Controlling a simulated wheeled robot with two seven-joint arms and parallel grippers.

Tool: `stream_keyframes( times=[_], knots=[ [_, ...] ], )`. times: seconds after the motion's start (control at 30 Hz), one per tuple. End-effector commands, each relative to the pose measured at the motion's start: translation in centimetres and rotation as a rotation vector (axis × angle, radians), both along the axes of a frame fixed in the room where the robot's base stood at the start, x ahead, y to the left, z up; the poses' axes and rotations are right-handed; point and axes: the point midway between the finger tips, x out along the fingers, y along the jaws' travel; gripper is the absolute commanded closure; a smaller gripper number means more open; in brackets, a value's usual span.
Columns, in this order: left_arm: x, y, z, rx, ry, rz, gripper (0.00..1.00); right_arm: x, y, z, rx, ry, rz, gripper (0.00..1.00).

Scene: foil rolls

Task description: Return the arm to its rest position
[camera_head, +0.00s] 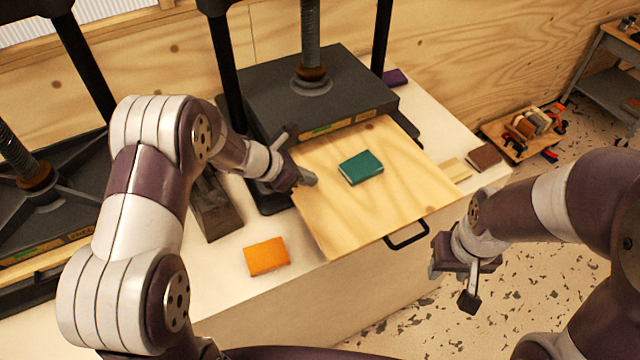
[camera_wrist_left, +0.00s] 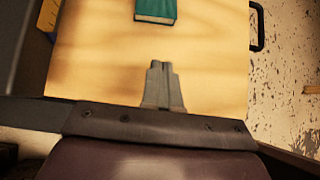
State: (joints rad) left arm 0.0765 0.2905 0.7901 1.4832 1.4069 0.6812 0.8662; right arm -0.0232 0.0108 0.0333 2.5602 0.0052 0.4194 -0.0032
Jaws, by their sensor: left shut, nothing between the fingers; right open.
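My left gripper (camera_head: 308,179) is shut and empty over the left edge of a wooden board (camera_head: 330,222). Its closed fingers also show in the left wrist view (camera_wrist_left: 162,86), above the board's bare wood (camera_wrist_left: 100,60). A teal book (camera_head: 361,167) lies on the board, to the right of the left gripper and apart from it; it also shows at the top of the left wrist view (camera_wrist_left: 156,10). My right gripper (camera_head: 452,288) is open and empty, beyond the board's right front side, over the floor.
A black press (camera_head: 290,95) stands behind the board, which has a black handle (camera_head: 407,235) at its front. An orange book (camera_head: 266,257) lies on the white table, front left. A brown book (camera_head: 484,158) and a purple one (camera_head: 395,77) lie farther right and back. A second press stands at left.

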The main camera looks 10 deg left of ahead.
Motion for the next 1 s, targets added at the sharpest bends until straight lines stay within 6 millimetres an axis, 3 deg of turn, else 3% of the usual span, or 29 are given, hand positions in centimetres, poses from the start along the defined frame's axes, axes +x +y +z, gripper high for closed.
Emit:
stream_keyframes(
  times=[0.23,0.57,0.67,0.73,0.8,0.9,1.0],
  knots=[
    [-1.4,2.3,2.6,0.000,-0.001,0.002,1.00,0.0,0.0,-0.5,0.000,0.000,0.000,0.57],
    [-1.7,2.7,2.6,0.058,-0.050,-0.071,1.00,0.0,0.0,-0.5,0.000,0.000,0.000,0.57],
    [-6.3,4.1,-0.1,0.284,-0.107,-0.398,1.00,0.0,0.0,-0.5,0.000,0.000,0.000,0.57],
    [-10.8,5.5,-0.4,0.482,-0.184,-0.768,1.00,0.0,0.0,-0.5,0.000,0.000,0.000,0.57],
    [-14.9,6.9,0.3,0.648,-0.277,-1.163,1.00,0.0,0.0,-0.5,0.000,0.000,0.000,0.57],
    [-19.5,8.7,1.9,0.814,-0.408,-1.666,1.00,0.0,0.0,-0.5,0.000,0.000,0.000,0.57],
    [-22.0,9.4,3.4,0.905,-0.491,-1.945,1.00,0.0,0.0,-0.5,0.000,0.000,0.000,0.57]
  ],
)
